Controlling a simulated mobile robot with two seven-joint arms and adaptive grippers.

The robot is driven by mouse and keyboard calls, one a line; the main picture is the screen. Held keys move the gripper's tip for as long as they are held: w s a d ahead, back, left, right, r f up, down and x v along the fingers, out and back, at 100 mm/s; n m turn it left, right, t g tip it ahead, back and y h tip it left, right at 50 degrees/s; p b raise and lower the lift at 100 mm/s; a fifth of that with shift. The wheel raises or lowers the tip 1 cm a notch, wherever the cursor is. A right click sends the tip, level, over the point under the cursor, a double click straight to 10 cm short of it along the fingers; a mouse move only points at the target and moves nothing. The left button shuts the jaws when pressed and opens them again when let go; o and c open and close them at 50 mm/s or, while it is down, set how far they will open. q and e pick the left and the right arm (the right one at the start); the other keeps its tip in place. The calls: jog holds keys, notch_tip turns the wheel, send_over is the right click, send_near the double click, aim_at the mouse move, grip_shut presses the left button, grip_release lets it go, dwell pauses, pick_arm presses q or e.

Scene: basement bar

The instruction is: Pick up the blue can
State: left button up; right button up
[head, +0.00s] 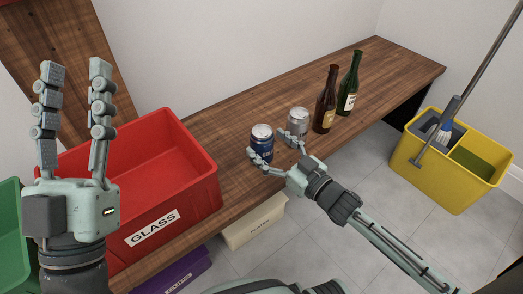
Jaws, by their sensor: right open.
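The blue can (262,138) stands upright on the wooden bench (210,122), just right of the red crate. My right gripper (269,153) is open, with one finger low at the blue can's front and the other at its right side. I cannot tell whether the fingers touch it. A silver can (298,119) stands behind and to the right, partly hidden by a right gripper finger. My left gripper (75,85) is open and empty, fingers pointing up, in front of the red crate's left part.
A red crate (208,198) labelled GLASS is left of the cans. A brown bottle (325,105) and a green bottle (348,88) stand farther right. A yellow mop bucket (430,180) is on the floor at right. A green bin (10,230) is at far left.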

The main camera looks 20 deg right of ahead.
jog(key=shift+x, duration=1.25)
jog(key=c, duration=0.9)
